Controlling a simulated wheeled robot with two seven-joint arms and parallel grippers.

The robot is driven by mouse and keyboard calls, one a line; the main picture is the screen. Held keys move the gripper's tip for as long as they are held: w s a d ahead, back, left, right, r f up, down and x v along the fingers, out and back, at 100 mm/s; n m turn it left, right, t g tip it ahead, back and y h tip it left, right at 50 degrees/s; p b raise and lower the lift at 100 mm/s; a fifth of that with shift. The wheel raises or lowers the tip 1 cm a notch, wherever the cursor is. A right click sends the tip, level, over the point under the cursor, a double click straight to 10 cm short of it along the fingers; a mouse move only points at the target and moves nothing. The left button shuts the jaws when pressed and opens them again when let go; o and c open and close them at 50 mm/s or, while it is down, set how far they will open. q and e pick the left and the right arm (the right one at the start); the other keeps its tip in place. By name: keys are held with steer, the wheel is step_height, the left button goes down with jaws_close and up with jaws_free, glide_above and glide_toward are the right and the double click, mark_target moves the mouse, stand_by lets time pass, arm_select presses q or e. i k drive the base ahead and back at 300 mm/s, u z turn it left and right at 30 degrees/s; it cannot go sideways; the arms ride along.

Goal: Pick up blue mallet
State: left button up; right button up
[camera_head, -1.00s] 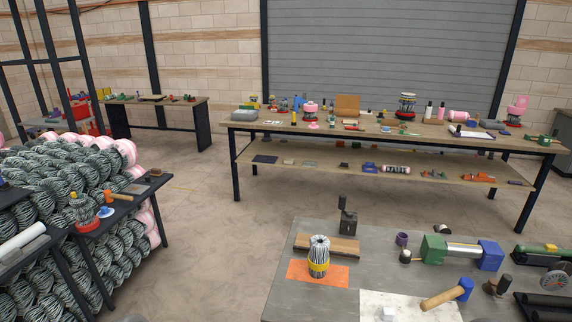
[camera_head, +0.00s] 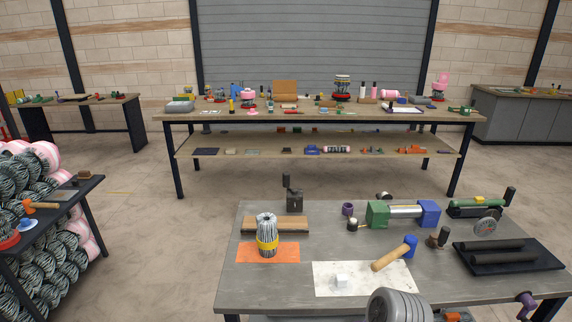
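The blue mallet (camera_head: 410,246) has a blue head and a light wooden handle. It lies on the grey workbench (camera_head: 228,285) in front of me. Its handle points down and left, over the upper right edge of a white sheet (camera_head: 320,285). Nothing covers the mallet.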

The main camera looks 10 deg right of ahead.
mark_target(406, 249)
steer(key=z, duration=1.35)
